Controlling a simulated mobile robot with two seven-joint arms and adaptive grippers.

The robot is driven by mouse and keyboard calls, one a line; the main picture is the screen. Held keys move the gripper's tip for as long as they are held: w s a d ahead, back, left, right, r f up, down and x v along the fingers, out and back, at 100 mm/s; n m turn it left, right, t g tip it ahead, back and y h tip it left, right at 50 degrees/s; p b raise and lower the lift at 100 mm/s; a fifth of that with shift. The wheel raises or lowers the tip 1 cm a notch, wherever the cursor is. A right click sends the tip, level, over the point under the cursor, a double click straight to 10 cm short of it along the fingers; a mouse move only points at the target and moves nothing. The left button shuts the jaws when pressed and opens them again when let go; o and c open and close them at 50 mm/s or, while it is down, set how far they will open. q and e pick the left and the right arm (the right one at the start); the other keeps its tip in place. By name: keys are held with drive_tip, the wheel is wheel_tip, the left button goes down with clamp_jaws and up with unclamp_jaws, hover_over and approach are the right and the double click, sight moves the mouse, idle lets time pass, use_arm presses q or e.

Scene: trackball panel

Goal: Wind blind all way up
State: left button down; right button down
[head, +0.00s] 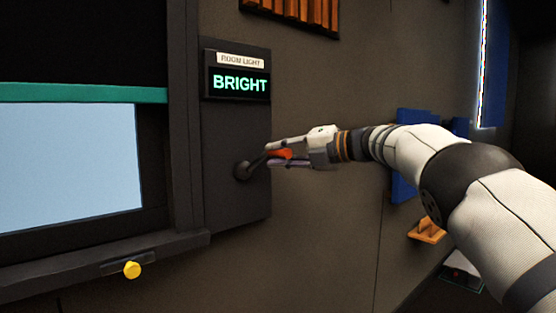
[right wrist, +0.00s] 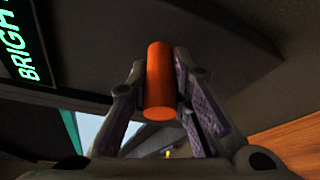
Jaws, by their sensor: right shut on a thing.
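The window (head: 65,165) is at the left of the head view. A dark blind (head: 80,40) covers its upper part and ends in a teal bottom bar (head: 80,93); pale blue pane shows below. Right of the window, a dark panel carries a crank (head: 243,171) with an orange handle (head: 284,154). My right gripper (head: 269,156) is shut on the orange handle, reaching in from the right. In the right wrist view the orange handle (right wrist: 160,85) stands between the two fingers. My left gripper is not in view.
Above the crank, a display (head: 239,84) reads BRIGHT under a ROOM LIGHT label (head: 240,60). A yellow knob (head: 132,270) sticks out below the window sill. A slatted wooden piece (head: 295,12) is higher up. An orange bracket (head: 427,231) sits below my right arm.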

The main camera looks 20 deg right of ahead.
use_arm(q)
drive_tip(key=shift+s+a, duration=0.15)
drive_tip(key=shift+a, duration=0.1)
use_arm(e)
drive_tip(key=shift+s+a+r+n, duration=0.1)
drive_tip(key=shift+a+r+n, duration=0.1)
drive_tip(key=shift+r+n, duration=0.3)
drive_tip(key=c, duration=1.4)
unclamp_jaws()
drive_tip(key=shift+c, duration=0.2)
drive_tip(key=shift+f, duration=0.1)
drive_tip(key=v, duration=1.2)
drive_tip(key=shift+a, duration=0.1)
